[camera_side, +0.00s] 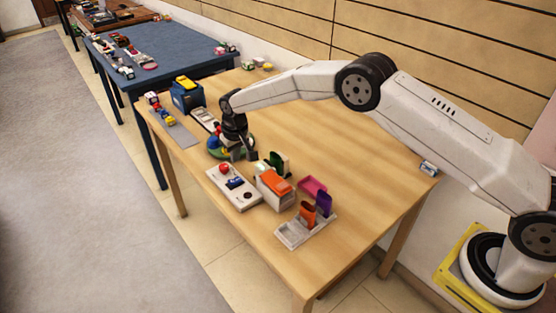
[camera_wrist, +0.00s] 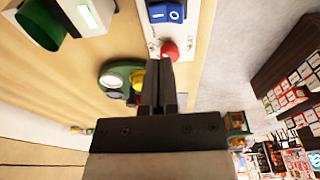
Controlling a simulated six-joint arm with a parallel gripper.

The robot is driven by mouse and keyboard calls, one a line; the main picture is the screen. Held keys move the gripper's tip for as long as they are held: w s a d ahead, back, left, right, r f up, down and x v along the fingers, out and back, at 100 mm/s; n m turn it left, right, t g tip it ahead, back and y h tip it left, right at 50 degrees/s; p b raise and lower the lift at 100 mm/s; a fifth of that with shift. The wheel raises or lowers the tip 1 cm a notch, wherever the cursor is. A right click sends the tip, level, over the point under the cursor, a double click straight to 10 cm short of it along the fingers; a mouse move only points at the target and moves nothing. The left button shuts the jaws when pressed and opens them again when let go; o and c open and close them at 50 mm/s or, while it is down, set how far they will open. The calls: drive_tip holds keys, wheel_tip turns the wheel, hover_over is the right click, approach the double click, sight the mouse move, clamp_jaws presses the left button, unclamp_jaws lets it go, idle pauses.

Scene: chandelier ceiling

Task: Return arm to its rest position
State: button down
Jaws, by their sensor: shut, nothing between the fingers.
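My gripper (camera_side: 238,154) hangs pointing down over the far left part of the wooden table (camera_side: 300,100). Its fingers are shut and hold nothing. It is beside a green round object (camera_side: 215,148), which it partly hides. A white board (camera_side: 234,189) with a red knob (camera_side: 224,168) and a blue switch (camera_side: 235,183) lies just in front of it. In the wrist view the shut fingers (camera_wrist: 158,66) point toward the red knob (camera_wrist: 169,50), with the green round object (camera_wrist: 113,77) to their left. I cannot tell whether the fingers touch anything.
A blue bin (camera_side: 187,97) stands at the back left. A blue table (camera_side: 180,60) lies beyond. The wooden table's right side is mostly clear.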

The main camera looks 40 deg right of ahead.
drive_tip(key=s+d+r, duration=0.4)
drive_tip(key=s+r, duration=0.1)
drive_tip(key=s, duration=0.2)
drive_tip(key=s+d+r, duration=0.4)
drive_tip(key=s, duration=0.4)
drive_tip(key=s+d, duration=0.1)
drive_tip(key=s, duration=0.9)
drive_tip(key=s+d+r, duration=0.1)
drive_tip(key=s+d, duration=0.1)
drive_tip(key=s, duration=0.7)
drive_tip(key=shift+s+d+t, duration=0.3)
drive_tip(key=shift+s+t, duration=0.05)
drive_tip(key=shift+t, duration=0.05)
